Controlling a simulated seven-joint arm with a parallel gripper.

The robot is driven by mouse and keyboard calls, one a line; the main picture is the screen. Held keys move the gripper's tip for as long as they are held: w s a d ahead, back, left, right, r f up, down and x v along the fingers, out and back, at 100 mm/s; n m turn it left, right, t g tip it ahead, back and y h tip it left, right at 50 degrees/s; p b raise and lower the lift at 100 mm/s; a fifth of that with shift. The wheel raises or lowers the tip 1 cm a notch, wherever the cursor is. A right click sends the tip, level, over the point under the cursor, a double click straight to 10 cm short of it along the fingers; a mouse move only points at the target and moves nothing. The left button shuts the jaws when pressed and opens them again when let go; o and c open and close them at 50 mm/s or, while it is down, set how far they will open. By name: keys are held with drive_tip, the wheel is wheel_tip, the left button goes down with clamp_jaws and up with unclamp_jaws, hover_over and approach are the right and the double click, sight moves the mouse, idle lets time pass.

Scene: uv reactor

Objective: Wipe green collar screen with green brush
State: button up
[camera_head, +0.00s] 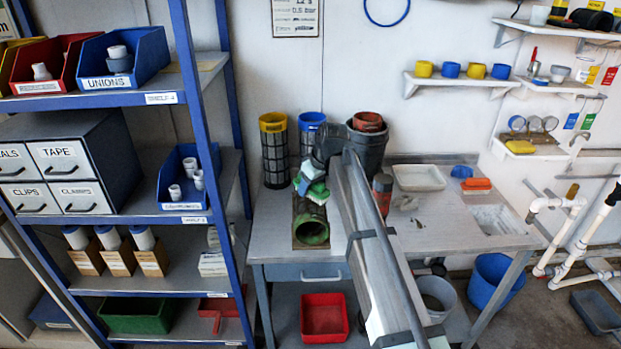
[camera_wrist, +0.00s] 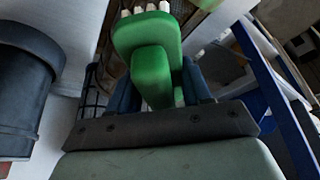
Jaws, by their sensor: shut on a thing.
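My gripper (camera_head: 322,170) is shut on the green brush (camera_head: 317,193), above the left part of the table. In the wrist view the brush (camera_wrist: 150,65) is a green block between my two fingers (camera_wrist: 160,92), with pale bristles at its far end. The green collar screen (camera_head: 312,229) lies on its side on the table, its green ring facing the head camera. The brush is just above and behind the ring in the head view; I cannot tell whether it touches the screen. My gripper and the brush partly hide the screen's back part.
A yellow-collared screen (camera_head: 274,150) and a blue-collared screen (camera_head: 311,132) stand upright behind. A grey tray (camera_head: 419,178) and an orange-topped sponge or brush (camera_head: 477,184) lie to the right. A blue-framed shelf (camera_head: 192,100) bounds the left.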

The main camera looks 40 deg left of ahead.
drive_tip(key=shift+f, duration=0.5)
drive_tip(key=shift+w+a+f, duration=0.6)
drive_tip(key=shift+a+f, duration=0.05)
drive_tip(key=shift+f, duration=0.1)
drive_tip(key=shift+c, duration=0.4)
drive_tip(key=shift+w+a, duration=2.9)
drive_tip(key=shift+w, duration=0.05)
drive_tip(key=shift+s+d, duration=3.7)
drive_tip(key=shift+w+a, duration=3.75)
drive_tip(key=shift+a, duration=0.05)
drive_tip(key=shift+s+d, duration=3.65)
drive_tip(key=shift+d, duration=0.05)
wheel_tip(320, 180, up, 2)
drive_tip(key=shift+w+a+r, duration=0.1)
drive_tip(key=shift+a+r, duration=0.05)
drive_tip(key=shift+r, duration=2.95)
